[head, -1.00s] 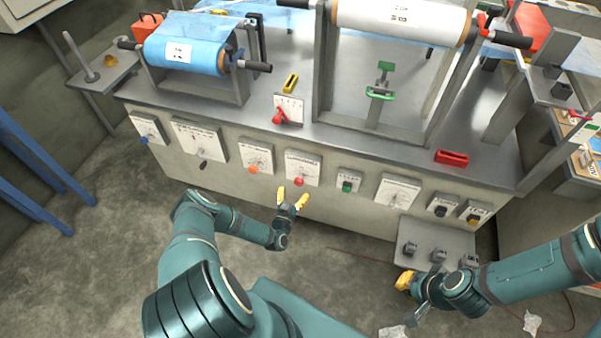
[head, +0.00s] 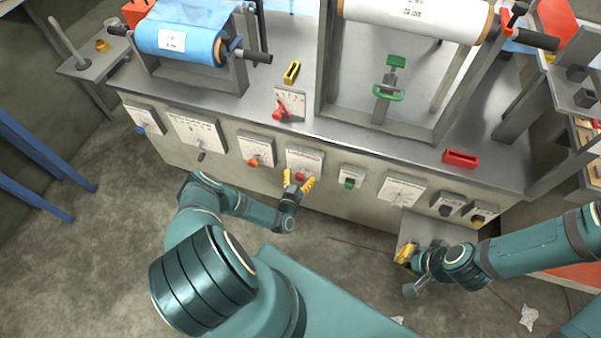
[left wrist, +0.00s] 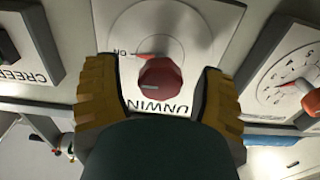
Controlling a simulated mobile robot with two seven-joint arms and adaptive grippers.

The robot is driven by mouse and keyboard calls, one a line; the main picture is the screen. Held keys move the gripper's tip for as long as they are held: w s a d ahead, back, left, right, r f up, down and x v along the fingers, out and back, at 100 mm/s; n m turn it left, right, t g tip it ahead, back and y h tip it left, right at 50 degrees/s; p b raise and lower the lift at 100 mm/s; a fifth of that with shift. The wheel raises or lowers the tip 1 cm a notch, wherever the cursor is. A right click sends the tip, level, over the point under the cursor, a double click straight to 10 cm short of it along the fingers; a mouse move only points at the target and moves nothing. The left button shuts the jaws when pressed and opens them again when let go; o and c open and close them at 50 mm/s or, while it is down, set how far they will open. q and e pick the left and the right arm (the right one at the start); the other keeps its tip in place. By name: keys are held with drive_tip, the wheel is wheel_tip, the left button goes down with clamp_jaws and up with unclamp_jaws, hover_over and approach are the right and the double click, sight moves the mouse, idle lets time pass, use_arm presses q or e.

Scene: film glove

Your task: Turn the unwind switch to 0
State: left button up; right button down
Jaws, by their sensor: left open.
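The unwind switch is a red knob (head: 300,176) on a pale square plate (head: 305,158) on the machine's front panel. In the left wrist view, which is upside down, the red knob (left wrist: 161,78) sits above the letters UNWIN. A red pointer mark beside it points toward the ON label; no 0 is readable. My left gripper (head: 298,182) is open in front of the knob, its yellow fingers on either side of it. Contact cannot be told. My right gripper (head: 405,253) is near the low shelf at the right, away from the switch; its jaw opening is unclear.
An orange-knob dial (head: 253,162) lies left of the switch and the green creep knob (head: 349,183) right of it. A blue film roll (head: 180,42) and a white roll (head: 415,17) are mounted above.

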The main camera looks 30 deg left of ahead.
use_arm(q)
drive_tip(key=c, duration=1.2)
